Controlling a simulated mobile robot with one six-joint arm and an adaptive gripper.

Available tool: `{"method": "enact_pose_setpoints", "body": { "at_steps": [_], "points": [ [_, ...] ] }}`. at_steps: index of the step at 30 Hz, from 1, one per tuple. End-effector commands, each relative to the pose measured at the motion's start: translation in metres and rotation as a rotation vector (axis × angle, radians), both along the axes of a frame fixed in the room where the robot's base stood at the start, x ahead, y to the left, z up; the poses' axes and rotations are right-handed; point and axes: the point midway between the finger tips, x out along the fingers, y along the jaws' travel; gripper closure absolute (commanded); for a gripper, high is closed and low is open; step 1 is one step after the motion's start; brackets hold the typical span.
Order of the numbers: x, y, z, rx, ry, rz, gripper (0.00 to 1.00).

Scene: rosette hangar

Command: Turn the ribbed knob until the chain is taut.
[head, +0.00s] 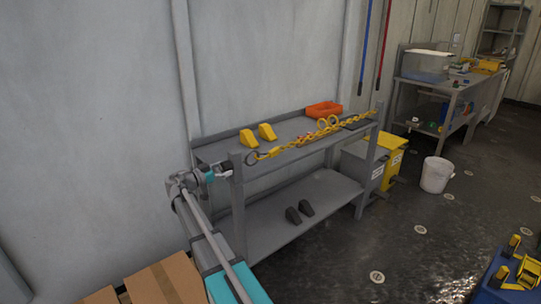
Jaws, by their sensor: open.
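A yellow chain (350,120) runs along the front edge of the grey bench's upper shelf (212,152) in the head view. Its middle has yellow loops (328,123), and a dark ring (252,158) shows at its left end. I cannot tell how tight it is. The ribbed knob is too small to pick out with certainty. My gripper (227,169) is at the bench's left front corner, left of the dark ring and apart from the chain. It is open and looks empty, though its fingers are small here.
Two yellow wedges (249,139) and an orange tray (323,109) are on the upper shelf. Two dark wedges (293,215) lie on the lower shelf. A yellow bin (393,160) and white bucket (436,175) stand right. Cardboard boxes (160,284) are at lower left.

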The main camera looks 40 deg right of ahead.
Motion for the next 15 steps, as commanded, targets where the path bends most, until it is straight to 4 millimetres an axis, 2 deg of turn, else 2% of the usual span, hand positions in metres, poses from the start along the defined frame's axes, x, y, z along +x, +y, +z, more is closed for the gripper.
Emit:
{"method": "enact_pose_setpoints", "body": {
  "at_steps": [15],
  "points": [
    [-0.0002,-0.0012,0.0000,-0.001,0.033,-0.001,0.06]
  ]
}}
